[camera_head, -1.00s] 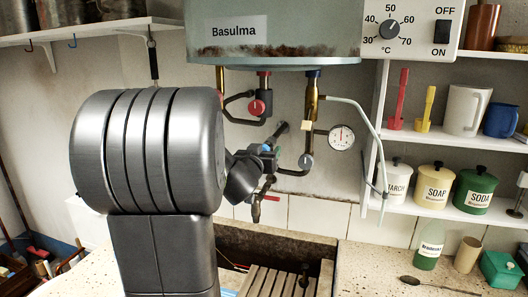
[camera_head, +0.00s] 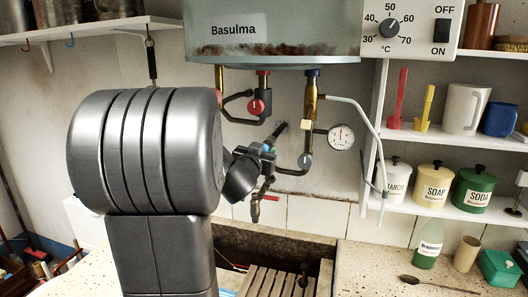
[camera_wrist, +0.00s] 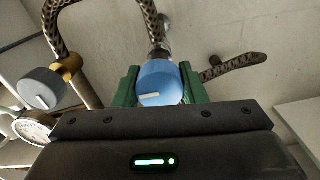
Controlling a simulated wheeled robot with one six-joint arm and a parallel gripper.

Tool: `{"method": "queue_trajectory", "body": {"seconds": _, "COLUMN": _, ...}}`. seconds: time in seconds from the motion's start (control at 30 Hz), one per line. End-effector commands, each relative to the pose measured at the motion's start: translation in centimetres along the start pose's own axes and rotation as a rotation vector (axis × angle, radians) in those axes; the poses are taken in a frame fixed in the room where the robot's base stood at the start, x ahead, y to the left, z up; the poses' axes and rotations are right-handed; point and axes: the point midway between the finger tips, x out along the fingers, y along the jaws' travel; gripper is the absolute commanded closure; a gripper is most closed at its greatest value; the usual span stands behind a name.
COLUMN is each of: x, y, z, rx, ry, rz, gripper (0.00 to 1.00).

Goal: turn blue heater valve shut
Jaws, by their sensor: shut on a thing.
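The blue heater valve (camera_wrist: 158,78) is a round knob with a white mark, in the middle of the wrist view. Its mark lies nearly level, tilted slightly. My gripper (camera_wrist: 160,90) has its two green fingers on either side of the knob and is shut on it. In the head view my gripper (camera_head: 264,150) is at the pipework under the heater (camera_head: 285,30). Only a small bit of the blue valve (camera_head: 267,146) shows there, the rest being hidden by my gripper.
A red valve (camera_head: 257,107) hangs above left of my gripper. A grey valve (camera_head: 306,160) and a pressure gauge (camera_head: 341,137) are to its right. A tap (camera_head: 257,205) is below, over the stone trough (camera_head: 280,240). Shelves with jars stand at the right.

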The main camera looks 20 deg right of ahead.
Motion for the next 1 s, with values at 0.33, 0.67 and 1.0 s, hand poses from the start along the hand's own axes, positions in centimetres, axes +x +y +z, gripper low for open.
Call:
{"method": "queue_trajectory", "body": {"seconds": 0.33, "x": 0.0, "y": 0.0, "z": 0.0, "rx": 0.014, "ry": -0.001, "rz": 0.0, "gripper": 0.58}}
{"method": "queue_trajectory", "body": {"seconds": 0.67, "x": 0.0, "y": 0.0, "z": 0.0, "rx": 0.013, "ry": -0.001, "rz": 0.0, "gripper": 0.41}}
{"method": "queue_trajectory", "body": {"seconds": 1.0, "x": -3.1, "y": 0.0, "z": 0.0, "rx": 0.013, "ry": 0.0, "rz": -0.001, "gripper": 0.41}}
